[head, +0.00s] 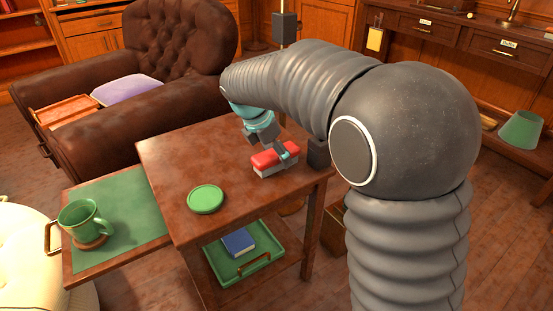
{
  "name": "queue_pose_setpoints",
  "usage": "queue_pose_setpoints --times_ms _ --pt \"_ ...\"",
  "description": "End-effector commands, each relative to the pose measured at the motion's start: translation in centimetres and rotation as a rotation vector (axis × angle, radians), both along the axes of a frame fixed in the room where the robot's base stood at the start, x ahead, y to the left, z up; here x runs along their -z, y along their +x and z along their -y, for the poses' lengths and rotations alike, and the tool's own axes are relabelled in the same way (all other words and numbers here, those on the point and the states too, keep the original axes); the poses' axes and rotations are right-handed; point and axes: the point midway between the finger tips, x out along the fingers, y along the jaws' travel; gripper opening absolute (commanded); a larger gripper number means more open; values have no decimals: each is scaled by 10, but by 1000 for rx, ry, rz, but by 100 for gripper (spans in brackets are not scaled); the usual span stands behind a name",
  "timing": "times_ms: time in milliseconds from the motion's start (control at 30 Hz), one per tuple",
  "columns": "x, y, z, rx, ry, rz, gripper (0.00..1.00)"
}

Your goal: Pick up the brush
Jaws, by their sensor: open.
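The brush (275,159), a small block with a red top and a pale lower part, lies on the wooden table (170,165) near its right side. My gripper (275,148) is open and points down, right above and behind the brush. My arm comes in from the right over the table.
A green disc (206,198) lies left of the brush. A green mug (84,222) stands on the pull-out leaf (118,198). Below, a green tray (262,268) holds a blue book (239,242). A brown armchair (125,128) stands behind. The tabletop's left part is clear.

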Motion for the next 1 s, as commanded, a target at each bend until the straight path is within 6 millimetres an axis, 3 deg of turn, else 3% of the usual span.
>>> queue_pose_setpoints --times_ms 800,867,1000 --pt "5 0 0 -1 0 0 81" --pt "5 0 0 -1 0 0 71" --pt "5 0 0 0 0 0 36"
